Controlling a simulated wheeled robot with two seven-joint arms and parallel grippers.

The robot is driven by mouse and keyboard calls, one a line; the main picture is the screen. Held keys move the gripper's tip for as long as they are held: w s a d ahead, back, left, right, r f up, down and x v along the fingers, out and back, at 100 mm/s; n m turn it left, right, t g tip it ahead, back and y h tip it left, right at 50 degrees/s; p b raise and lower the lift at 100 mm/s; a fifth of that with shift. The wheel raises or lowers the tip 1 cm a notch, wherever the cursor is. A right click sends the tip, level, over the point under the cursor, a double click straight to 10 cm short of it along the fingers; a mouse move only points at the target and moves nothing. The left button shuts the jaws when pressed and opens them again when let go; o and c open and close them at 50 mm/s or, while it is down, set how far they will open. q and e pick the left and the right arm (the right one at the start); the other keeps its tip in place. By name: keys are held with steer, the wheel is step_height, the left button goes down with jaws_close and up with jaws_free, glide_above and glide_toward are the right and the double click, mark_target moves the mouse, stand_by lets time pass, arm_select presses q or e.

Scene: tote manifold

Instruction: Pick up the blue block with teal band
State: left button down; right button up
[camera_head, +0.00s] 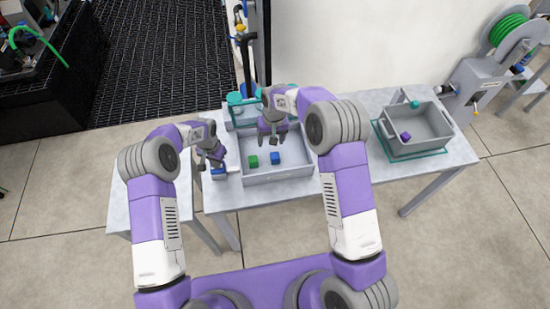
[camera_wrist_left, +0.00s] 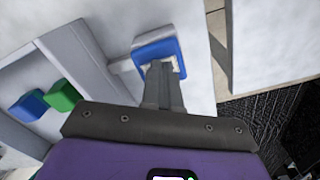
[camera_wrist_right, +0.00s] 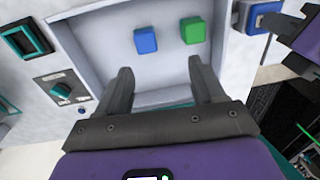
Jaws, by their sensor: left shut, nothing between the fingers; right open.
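A small blue block (camera_head: 275,158) sits in the grey tote on the table, beside a green block (camera_head: 253,161). The blue block also shows in the right wrist view (camera_wrist_right: 145,40) and at the left edge of the left wrist view (camera_wrist_left: 28,105). I cannot make out a teal band on it. My right gripper (camera_wrist_right: 160,68) is open and empty above the tote, with the blue block ahead of its fingers. My left gripper (camera_wrist_left: 163,70) is shut and empty, with its tips at a blue and white fixture (camera_wrist_left: 160,46) left of the tote.
The tote (camera_head: 280,177) has raised walls around the blocks. A panel with a teal knob (camera_wrist_right: 62,90) is near it. A second grey tote (camera_head: 418,150) on the right holds a purple block (camera_head: 405,136).

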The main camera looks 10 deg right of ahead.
steer(key=r, duration=0.1)
steer(key=h, duration=0.1)
glide_above(275, 155)
steer(key=f, duration=0.6)
steer(key=shift+w+a+f, duration=0.15)
steer(key=shift+a+f, duration=0.05)
steer(key=shift+a, duration=0.15)
steer(key=f, duration=0.4)
steer(key=shift+s+d+f, duration=0.3)
steer(key=shift+d, duration=0.05)
steer(key=shift+f, duration=0.4)
steer(key=c, duration=1.1)
steer(key=shift+r, duration=0.15)
step_height(275, 155, up, 13)
steer(key=shift+f, duration=0.1)
steer(key=shift+c, duration=0.2)
steer(key=s, duration=0.9)
